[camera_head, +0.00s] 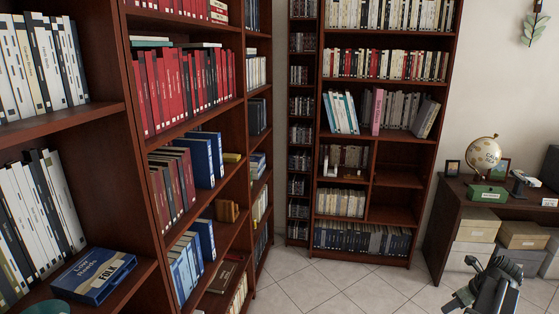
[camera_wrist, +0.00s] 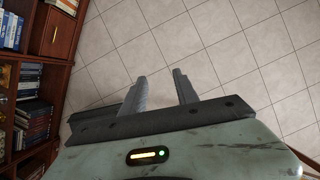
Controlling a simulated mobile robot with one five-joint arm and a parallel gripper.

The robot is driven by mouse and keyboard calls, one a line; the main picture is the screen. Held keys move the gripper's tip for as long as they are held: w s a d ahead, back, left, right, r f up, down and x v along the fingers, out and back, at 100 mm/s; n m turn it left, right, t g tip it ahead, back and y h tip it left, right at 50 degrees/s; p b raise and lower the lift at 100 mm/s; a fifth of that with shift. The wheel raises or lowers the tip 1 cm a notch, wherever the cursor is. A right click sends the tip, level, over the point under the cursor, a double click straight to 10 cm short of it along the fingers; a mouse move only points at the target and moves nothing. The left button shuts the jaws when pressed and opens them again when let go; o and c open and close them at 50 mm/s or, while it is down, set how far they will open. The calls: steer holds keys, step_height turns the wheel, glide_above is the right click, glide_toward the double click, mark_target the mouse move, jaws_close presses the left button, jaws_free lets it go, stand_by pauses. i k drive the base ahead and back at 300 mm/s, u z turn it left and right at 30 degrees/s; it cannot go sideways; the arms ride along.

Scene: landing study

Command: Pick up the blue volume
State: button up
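Several blue volumes show in the head view, and I cannot tell which one is meant. A large blue volume (camera_head: 201,161) stands upright on a middle shelf of the left bookcase, right of dark red books. Another blue volume (camera_head: 204,238) stands on the shelf below it, by lighter blue books (camera_head: 184,268). My gripper (camera_wrist: 159,76) is open and empty above the tiled floor in the wrist view. It also shows at the lower right of the head view (camera_head: 492,280), far from these volumes.
Tall bookcases fill the left and back. A desk (camera_head: 462,191) at right bears a globe (camera_head: 482,154) and a green box (camera_head: 487,193), with storage boxes (camera_head: 478,225) below. The tiled floor (camera_head: 330,288) between is clear.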

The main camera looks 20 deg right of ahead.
mark_target(201, 159)
steer(key=z, duration=1.2)
steer(key=i, duration=1.3)
steer(key=u, duration=0.05)
